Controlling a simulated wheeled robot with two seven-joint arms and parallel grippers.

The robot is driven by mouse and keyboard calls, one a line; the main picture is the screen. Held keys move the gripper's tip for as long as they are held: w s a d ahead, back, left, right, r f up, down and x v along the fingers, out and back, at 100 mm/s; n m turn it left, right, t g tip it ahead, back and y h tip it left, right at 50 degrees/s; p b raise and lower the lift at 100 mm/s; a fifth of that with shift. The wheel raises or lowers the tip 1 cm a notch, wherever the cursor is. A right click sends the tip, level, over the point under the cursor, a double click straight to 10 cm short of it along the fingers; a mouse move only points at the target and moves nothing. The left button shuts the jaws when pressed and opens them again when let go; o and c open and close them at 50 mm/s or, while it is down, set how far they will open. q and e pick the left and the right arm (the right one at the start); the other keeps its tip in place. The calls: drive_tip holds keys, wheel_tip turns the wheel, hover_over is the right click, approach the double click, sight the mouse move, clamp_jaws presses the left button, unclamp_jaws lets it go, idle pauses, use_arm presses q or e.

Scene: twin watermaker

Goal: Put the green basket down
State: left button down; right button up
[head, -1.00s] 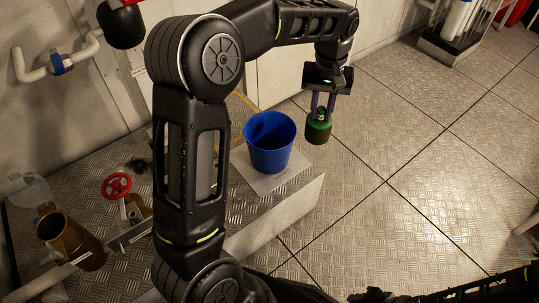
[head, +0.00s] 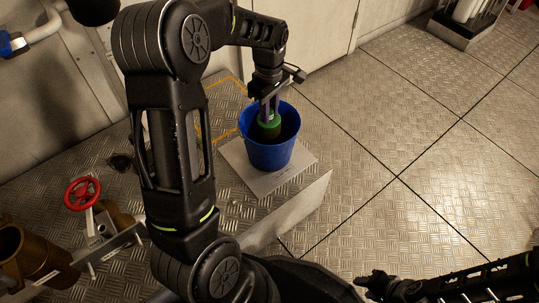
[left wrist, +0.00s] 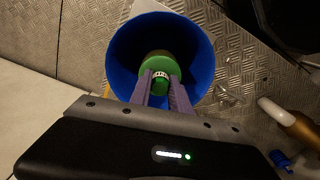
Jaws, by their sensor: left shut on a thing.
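The green basket (head: 269,127) is a small green cylinder with a dark lower part. My left gripper (head: 268,108) is shut on its top and holds it inside the mouth of the blue bucket (head: 268,156). In the left wrist view the gripper's fingers (left wrist: 161,84) close on the knob of the green basket (left wrist: 154,66), with the blue bucket's rim (left wrist: 203,62) around it. Whether the basket touches the bucket's bottom is hidden. My right arm shows at the lower right; its fingertips are not clear.
The bucket stands on a pale plate (head: 240,166) on a raised metal step. A red valve wheel (head: 82,194) and a brass cylinder (head: 30,262) are at the left. A yellow outline (head: 205,128) marks the step behind the bucket.

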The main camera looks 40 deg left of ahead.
sight(269, 134)
use_arm(q)
drive_tip(key=shift+f+b, duration=1.05)
drive_tip(key=shift+f, duration=1.35)
drive_tip(key=shift+f+b, duration=1.05)
drive_tip(key=shift+f, duration=1.45)
drive_tip(key=shift+f, duration=0.2)
drive_tip(key=c, duration=1.2)
unclamp_jaws()
drive_tip(key=shift+r, duration=0.15)
